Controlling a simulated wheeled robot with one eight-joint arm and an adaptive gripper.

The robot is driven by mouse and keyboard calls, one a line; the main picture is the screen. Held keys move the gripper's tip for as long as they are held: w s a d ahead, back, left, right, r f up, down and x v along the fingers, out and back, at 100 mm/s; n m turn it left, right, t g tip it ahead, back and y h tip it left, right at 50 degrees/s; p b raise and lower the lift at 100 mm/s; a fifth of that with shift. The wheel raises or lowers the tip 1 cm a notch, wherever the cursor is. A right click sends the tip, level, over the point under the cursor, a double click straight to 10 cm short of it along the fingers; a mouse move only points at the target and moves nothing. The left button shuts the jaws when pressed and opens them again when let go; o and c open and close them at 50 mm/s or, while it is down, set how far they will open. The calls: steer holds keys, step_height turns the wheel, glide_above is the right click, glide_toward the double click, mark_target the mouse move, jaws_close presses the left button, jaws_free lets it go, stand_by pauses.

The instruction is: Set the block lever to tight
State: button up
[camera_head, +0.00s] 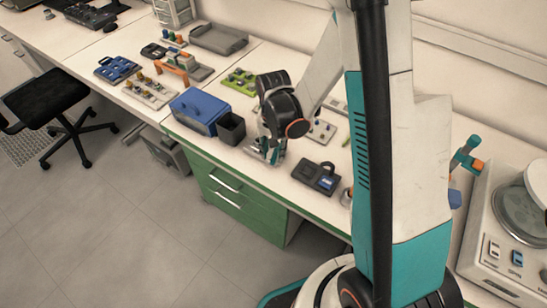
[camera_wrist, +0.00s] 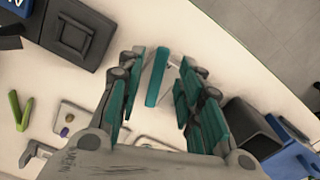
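A narrow teal bar (camera_wrist: 157,75), which looks like the block lever, stands out between the fingers of my gripper (camera_wrist: 160,95) in the wrist view. My gripper is open, with teal pads on both sides of the bar and a visible gap to each. The bar's base and mount are hard to make out, so I cannot tell its setting. In the head view my gripper (camera_head: 266,150) is low over the white bench top (camera_head: 275,180), near its front edge. My arm and gripper hide the bar there.
A black bin (camera_head: 231,128) and a blue box (camera_head: 200,110) stand close on the left. A dark device (camera_head: 318,178) lies on the right; it also shows in the wrist view (camera_wrist: 80,30). Small plates with parts (camera_head: 322,131) lie behind. Green drawers (camera_head: 235,190) are below the front edge.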

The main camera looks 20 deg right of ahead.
mark_target(275, 153)
steer(key=shift+f+b, duration=0.3)
steer(key=shift+f, duration=1)
steer(key=shift+c, duration=0.5)
jaws_close()
